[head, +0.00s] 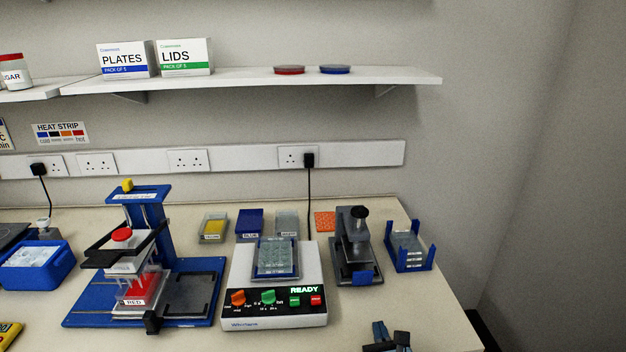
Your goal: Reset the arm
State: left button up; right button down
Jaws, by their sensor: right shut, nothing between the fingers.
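My right gripper (390,334) is at the bottom edge of the head view, right of centre. Only its dark fingers show, over the front of the bench. It is shut, holds nothing, and is apart from the bench equipment. The rest of my right arm is out of the picture. My left gripper is not in view.
A blue stand (153,230) holds a multi-tip pipette head above a red tray (136,291). A white shaker (240,314) reading READY carries a clear plate (276,258). A dark press (355,258) and blue rack (409,245) stand right. The front-right bench (440,310) is clear.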

jog(key=s+d+f+m+g+y+p, duration=0.1)
jog(key=s+f+m+g+p, duration=0.1)
jog(key=s+m, duration=1)
jog(key=s+d+f+m+g+y+p, duration=0.1)
jog(key=s+d+f+m+g+p, duration=0.1)
jog(key=s+m, duration=1.1)
notch_tip(320, 180, down, 3)
jog(key=m+g+p, duration=0.1)
jog(key=m+g, duration=0.2)
jog(key=m, duration=0.7)
jog(key=shift+r, duration=0.1)
